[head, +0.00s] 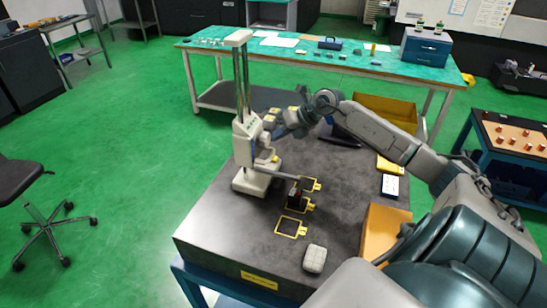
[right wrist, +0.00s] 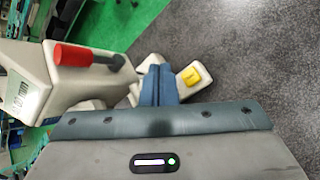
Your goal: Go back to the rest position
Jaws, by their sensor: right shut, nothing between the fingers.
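My right gripper (head: 280,127) is at the end of my right arm, which reaches across from the right over the dark granite table (head: 230,218). It is close to the white column instrument (head: 246,145), on its right side. In the right wrist view its two blue-grey fingers (right wrist: 158,84) are together, with nothing between them. The white instrument body (right wrist: 50,90) with a red-ended lever (right wrist: 75,56) is just left of the fingers. A white piece with a yellow top (right wrist: 190,76) is just beyond and right of them. My left gripper does not show.
On the granite table are yellow-framed markers (head: 291,227), a small dark block (head: 295,196), a light grey rounded object (head: 314,259) and an orange tray (head: 385,234). A green-topped bench (head: 330,60) stands behind. A stool (head: 40,210) stands on open floor at left.

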